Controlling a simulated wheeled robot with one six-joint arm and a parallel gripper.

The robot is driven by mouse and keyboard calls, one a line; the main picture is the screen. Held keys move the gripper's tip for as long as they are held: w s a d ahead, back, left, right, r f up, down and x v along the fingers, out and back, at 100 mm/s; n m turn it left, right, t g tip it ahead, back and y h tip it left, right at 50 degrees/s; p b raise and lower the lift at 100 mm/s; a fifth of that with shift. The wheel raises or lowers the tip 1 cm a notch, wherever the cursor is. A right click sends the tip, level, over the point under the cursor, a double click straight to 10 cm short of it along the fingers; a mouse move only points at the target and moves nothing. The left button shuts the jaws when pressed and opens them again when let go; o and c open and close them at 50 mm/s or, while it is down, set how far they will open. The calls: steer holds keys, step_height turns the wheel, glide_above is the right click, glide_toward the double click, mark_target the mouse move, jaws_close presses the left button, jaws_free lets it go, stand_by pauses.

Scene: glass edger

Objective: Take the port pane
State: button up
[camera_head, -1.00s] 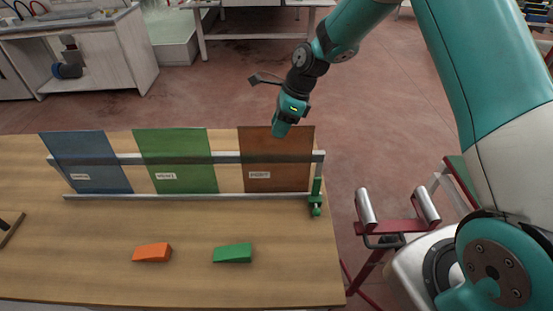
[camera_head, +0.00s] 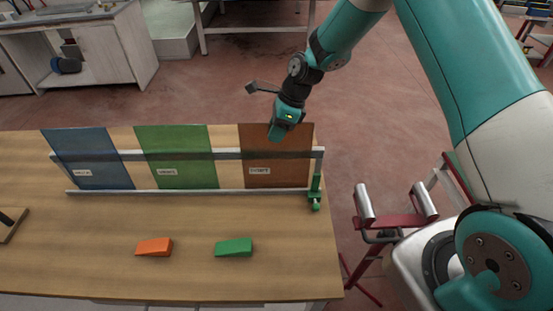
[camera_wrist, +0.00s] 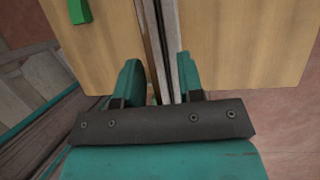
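Three panes lean side by side in a rack on the wooden table: a blue pane (camera_head: 88,150) at left, a green pane (camera_head: 175,145) in the middle and a brown pane (camera_head: 290,150) at right. Each has a small white label, too small to read surely. My gripper (camera_head: 276,137) points down at the top edge of the brown pane. In the wrist view my gripper (camera_wrist: 158,70) has its two teal fingers apart, with a thin dark pane edge and the rack's rail showing between them. I cannot tell whether either finger touches the pane.
The rack's metal rail (camera_head: 225,154) runs across the panes, with a green clamp (camera_head: 315,197) at its right end. An orange wedge (camera_head: 154,247) and a green wedge (camera_head: 234,247) lie in front. A red stand with rollers (camera_head: 393,219) is right of the table.

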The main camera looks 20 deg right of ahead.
jaws_close()
steer(key=shift+r, duration=0.15)
